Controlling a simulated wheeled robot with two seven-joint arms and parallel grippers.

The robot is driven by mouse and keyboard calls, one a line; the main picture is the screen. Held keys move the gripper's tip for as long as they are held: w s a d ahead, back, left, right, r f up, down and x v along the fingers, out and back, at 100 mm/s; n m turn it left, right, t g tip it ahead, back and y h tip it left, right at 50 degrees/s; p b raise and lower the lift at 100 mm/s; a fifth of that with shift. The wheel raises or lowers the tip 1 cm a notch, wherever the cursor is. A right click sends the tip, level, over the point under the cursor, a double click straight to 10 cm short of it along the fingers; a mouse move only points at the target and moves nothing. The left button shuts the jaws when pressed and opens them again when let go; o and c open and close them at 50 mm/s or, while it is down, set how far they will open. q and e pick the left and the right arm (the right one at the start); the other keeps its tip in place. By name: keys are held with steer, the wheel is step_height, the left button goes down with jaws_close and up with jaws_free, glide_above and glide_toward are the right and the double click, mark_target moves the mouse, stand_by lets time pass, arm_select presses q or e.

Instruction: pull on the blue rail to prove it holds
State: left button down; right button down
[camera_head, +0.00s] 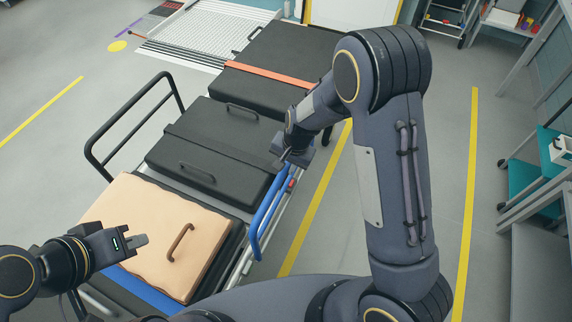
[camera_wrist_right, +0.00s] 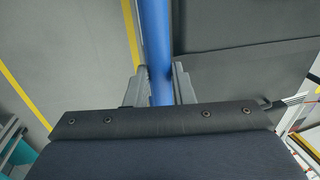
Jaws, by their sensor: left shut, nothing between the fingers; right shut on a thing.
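The blue rail (camera_head: 262,220) runs along the right side of a stretcher with black pads (camera_head: 214,152). My right gripper (camera_head: 291,160) is at the rail's far end, its fingers shut on it. In the right wrist view the blue rail (camera_wrist_right: 158,60) passes between the two fingers of the right gripper (camera_wrist_right: 160,88). My left gripper (camera_head: 140,240) is shut and empty, above the near left part of the tan pad (camera_head: 160,225). Part of the rail's far end is hidden by my right gripper.
A black rail (camera_head: 130,125) stands up on the stretcher's left side. An orange strap (camera_head: 262,74) crosses the far pad. A ramp (camera_head: 205,35) lies beyond the far end. Teal carts (camera_head: 525,180) stand at the right. The floor between yellow lines is clear.

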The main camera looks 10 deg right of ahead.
steer(key=shift+s+d+f, duration=0.15)
steer(key=shift+s+d, duration=0.35)
steer(key=shift+d, duration=0.25)
stand_by(0.7)
steer(key=shift+w+a, duration=0.25)
steer(key=shift+a, duration=0.2)
steer(key=c, duration=1.1)
jaws_free()
steer(key=shift+w+a, duration=0.1)
steer(key=shift+w, duration=0.05)
steer(key=shift+c, duration=0.2)
steer(key=o, duration=0.5)
steer(key=shift+o, duration=0.2)
steer(key=shift+r, duration=0.2)
steer(key=p+v, duration=0.6)
steer(key=v, duration=0.3)
steer(key=shift+p, duration=0.4)
